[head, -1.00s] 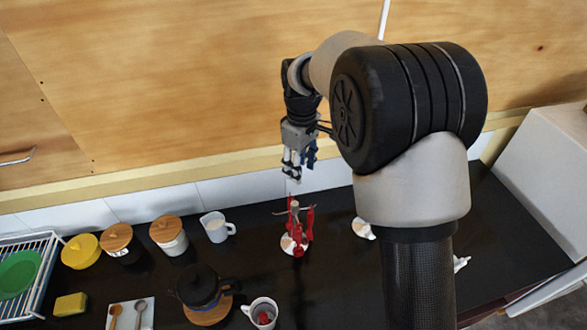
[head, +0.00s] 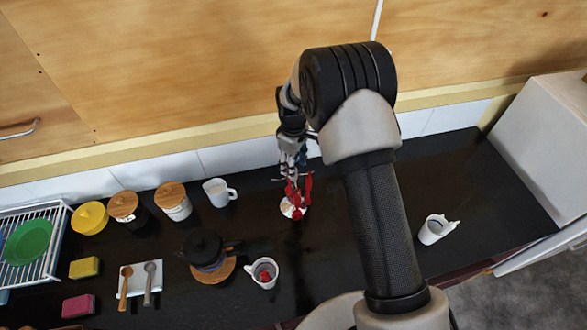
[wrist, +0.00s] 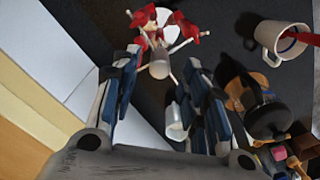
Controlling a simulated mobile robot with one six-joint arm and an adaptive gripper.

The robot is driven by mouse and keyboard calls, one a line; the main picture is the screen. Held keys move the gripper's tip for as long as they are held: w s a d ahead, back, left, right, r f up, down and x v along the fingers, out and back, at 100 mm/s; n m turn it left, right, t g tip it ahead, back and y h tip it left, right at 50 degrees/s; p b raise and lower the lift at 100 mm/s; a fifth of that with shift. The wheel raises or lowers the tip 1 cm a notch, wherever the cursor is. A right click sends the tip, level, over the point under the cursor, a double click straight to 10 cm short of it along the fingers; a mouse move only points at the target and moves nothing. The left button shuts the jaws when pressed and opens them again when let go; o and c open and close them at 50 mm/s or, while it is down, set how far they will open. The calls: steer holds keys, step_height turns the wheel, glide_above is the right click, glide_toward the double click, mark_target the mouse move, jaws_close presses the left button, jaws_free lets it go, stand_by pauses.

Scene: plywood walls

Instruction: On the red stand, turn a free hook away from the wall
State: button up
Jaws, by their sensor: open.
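The red stand (head: 294,207) is on the black counter near the back wall, on a pale round base. In the wrist view its pale post (wrist: 158,66) points up at the camera, with thin pale hooks spreading out. Red parts (wrist: 186,27) show around it, but I cannot tell whether they are arms or hung items. My gripper (head: 291,172) is just above the stand, pointing down. In the wrist view its open fingers (wrist: 163,62) are on either side of the post top. I see nothing held. The fingers partly hide the stand in the head view.
A mug (head: 258,282) with something red inside and a dark pot (head: 202,247) on a wooden mat stand in front. A white jug (head: 217,192) and lidded jars (head: 174,205) are to the left. A white cup (head: 433,233) is at right. The tiled wall (head: 240,158) is close behind.

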steer(key=shift+f, duration=1.85)
steer(key=shift+c, duration=0.5)
jaws_close()
